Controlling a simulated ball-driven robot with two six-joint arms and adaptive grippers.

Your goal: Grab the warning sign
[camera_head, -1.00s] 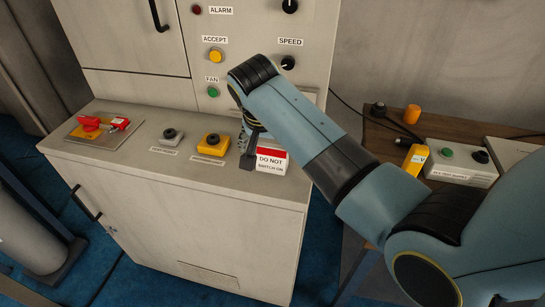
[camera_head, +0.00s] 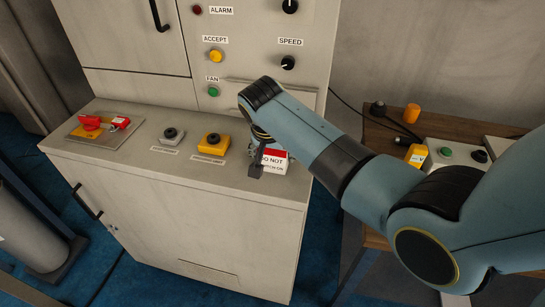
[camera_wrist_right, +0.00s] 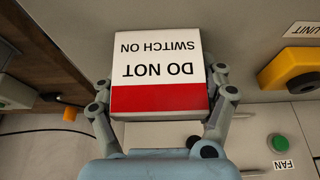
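The warning sign (camera_head: 274,161) is a small white block with a red band and the words "DO NOT SWITCH ON". It is at the right end of the cabinet's top. My right gripper (camera_head: 258,165) is at the sign, and a dark finger covers part of its left side. In the right wrist view, the sign (camera_wrist_right: 160,62) appears upside down between the fingers of the right gripper (camera_wrist_right: 160,90). One finger is close along each side, with hardly any gap; firm contact cannot be told. My left gripper is not in view.
A yellow box with a black button (camera_head: 213,144) and a grey button box (camera_head: 172,136) stand left of the sign. A red switch (camera_head: 90,123) is on a plate at the far left. A panel with knobs rises behind. A wooden table (camera_head: 375,147) is at right.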

